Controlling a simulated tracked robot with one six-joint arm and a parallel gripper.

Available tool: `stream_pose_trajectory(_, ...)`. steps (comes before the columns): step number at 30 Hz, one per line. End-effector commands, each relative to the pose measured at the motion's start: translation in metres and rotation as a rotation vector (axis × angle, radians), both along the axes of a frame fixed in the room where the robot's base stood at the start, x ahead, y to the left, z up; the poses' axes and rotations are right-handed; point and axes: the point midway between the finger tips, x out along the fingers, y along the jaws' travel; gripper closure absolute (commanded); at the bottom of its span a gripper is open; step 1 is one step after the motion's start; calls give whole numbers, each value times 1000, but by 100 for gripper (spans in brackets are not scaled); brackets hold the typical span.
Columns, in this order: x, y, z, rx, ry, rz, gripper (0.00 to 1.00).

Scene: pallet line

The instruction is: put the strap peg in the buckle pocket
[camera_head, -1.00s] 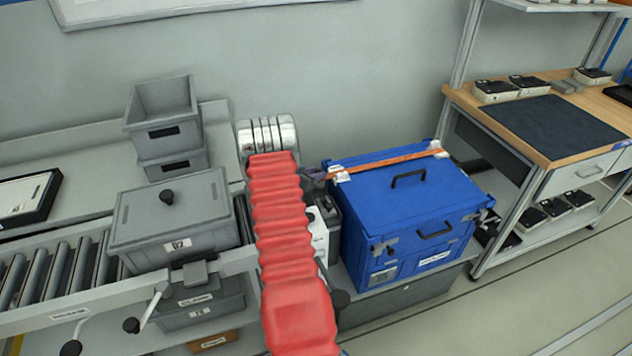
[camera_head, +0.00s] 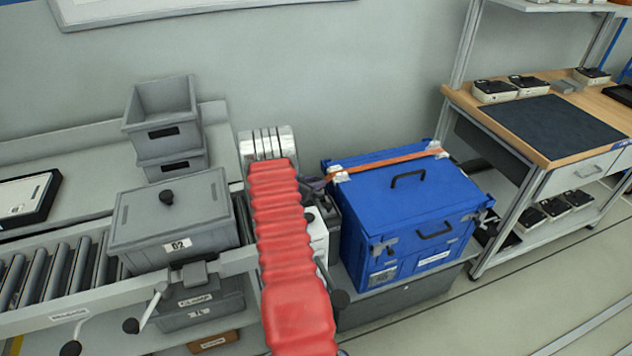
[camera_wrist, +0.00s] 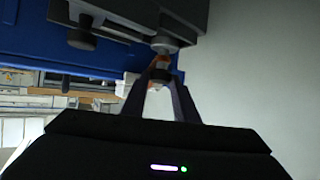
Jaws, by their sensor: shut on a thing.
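A blue case (camera_head: 405,205) has an orange strap (camera_head: 392,161) across its lid, with white guards at the lid edges. The strap's left end runs to my gripper (camera_head: 315,180), which is largely hidden by my red-sleeved arm. In the wrist view, my gripper (camera_wrist: 160,82) is shut on the strap peg (camera_wrist: 160,69), a small dark and orange piece between the fingertips. A dark grey block with round knobs (camera_wrist: 165,44) is just beyond the tips. I cannot tell whether the peg touches it. The buckle pocket cannot be made out clearly.
A grey lidded bin (camera_head: 175,220) stands on the roller conveyor (camera_head: 60,275) at left, with stacked grey bins (camera_head: 162,115) behind. A workbench (camera_head: 545,130) stands at right. A dark and white unit (camera_head: 328,222) stands between my arm and the case.

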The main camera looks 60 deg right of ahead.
Motion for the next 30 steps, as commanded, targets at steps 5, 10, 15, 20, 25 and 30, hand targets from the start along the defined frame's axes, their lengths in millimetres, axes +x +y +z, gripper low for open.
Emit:
stream_pose_trajectory(5, 0, 0, -3, -1, -1, 0, 100)
stream_pose_trajectory(10, 1, 0, -6, -2, 0, 1, 100)
stream_pose_trajectory(15, 1, 0, -8, -2, -1, 0, 100)
stream_pose_trajectory(20, 1, 0, -9, 0, 0, 1, 64)
stream_pose_trajectory(25, 1, 0, -9, 0, 0, 1, 54)
stream_pose_trajectory(30, 0, 0, -9, 0, 0, 1, 54)
